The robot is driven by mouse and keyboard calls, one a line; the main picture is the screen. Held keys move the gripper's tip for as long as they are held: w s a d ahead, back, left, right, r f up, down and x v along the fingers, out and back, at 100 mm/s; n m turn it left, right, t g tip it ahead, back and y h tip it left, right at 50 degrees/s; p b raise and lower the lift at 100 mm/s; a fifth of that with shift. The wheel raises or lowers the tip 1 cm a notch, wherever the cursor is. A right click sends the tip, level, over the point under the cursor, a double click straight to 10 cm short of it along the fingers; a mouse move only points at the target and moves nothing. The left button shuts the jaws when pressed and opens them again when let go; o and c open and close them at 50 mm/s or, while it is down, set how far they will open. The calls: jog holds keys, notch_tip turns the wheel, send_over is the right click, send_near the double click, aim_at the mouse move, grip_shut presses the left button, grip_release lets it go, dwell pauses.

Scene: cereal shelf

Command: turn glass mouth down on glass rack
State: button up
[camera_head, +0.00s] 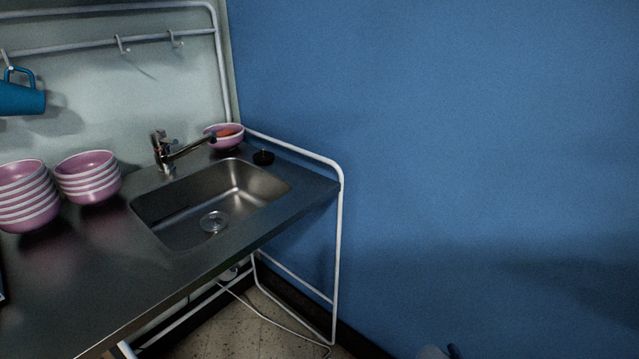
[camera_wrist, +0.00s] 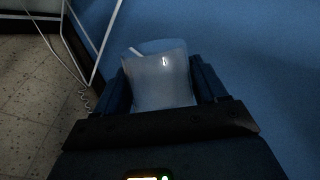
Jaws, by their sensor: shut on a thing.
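A whitish translucent glass (camera_wrist: 158,80) is held between the two dark fingers of my gripper (camera_wrist: 160,88) in the wrist view. The fingers press on its left and right sides, and its near end is hidden by the gripper body. I cannot tell for sure which end is the mouth. A pale bit (camera_head: 432,352), likely the glass, and a dark bit beside it show at the bottom edge of the head view. I see no glass rack in either view.
A steel counter (camera_head: 80,290) with a sink (camera_head: 212,205) and tap (camera_head: 165,155) stands left. Stacked pink bowls (camera_head: 90,178) and another bowl (camera_head: 224,140) are on it. A white frame (camera_head: 338,260) edges it by the blue wall (camera_head: 480,150). A blue mug (camera_head: 22,97) hangs above.

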jog(key=m, duration=0.5)
jog(key=shift+r, duration=0.1)
jog(key=m+p, duration=0.1)
jog(key=m, duration=0.3)
